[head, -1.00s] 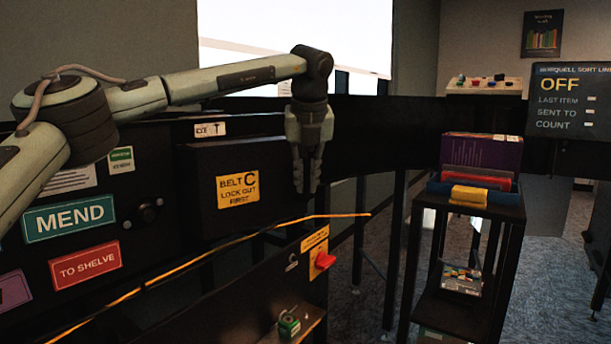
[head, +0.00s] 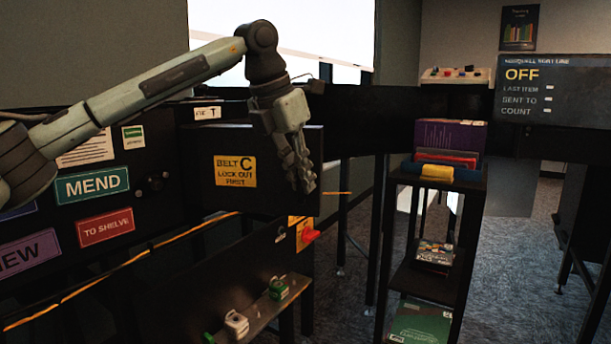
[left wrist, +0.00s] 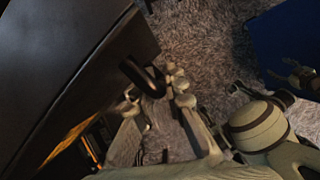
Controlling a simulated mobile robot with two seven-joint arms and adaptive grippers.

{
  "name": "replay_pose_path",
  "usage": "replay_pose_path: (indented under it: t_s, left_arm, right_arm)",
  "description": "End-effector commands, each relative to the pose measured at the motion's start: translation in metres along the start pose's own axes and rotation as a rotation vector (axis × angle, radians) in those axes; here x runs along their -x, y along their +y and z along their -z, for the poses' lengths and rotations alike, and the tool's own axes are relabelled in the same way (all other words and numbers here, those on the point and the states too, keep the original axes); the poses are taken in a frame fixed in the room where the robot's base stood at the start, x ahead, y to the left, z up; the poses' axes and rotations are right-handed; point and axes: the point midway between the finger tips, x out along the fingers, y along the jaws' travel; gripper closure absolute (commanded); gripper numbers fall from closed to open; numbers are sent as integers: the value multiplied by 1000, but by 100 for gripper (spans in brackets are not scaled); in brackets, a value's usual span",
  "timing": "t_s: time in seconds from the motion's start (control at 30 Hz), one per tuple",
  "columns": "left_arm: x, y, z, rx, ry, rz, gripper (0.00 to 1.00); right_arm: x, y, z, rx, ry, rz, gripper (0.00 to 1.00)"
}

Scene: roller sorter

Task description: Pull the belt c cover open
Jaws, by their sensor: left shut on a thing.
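The belt C cover (head: 205,180) is a dark panel with a yellow "BELT C LOCK OUT FIRST" label, left of centre in the head view. It stands partly swung out and hides part of the orange strip behind it. My left gripper (head: 306,186) is at its right edge, pointing down. In the left wrist view the cover (left wrist: 75,60) fills the left side, with a black loop handle (left wrist: 143,77) at its edge. The left fingers (left wrist: 152,88) are shut on this handle; the exact contact is partly hidden.
A red switch (head: 309,235) sits below the cover, above a ledge with green and white padlock-like items (head: 278,287). A dark shelf cart (head: 470,215) with books stands to the right. Carpeted floor (head: 355,290) lies open between them. The screen (head: 565,90) reads OFF.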

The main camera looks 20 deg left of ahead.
Motion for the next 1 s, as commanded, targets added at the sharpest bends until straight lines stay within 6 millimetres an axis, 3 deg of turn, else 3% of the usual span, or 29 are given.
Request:
replay_pose_path:
  t_s: [0.1, 0.4, 1.0]
  left_arm:
    - [5, -6, 17, -79, 1, 34, 100]
    - [17, -14, 44, -212, 3, 89, 100]
    - [21, -16, 52, -255, 5, 106, 100]
  right_arm:
    - [7, 2, 0, 0, 5, -5, 37]
    - [19, 4, 0, -1, 7, -12, 37]
    - [23, 4, 1, -1, 12, -14, 37]
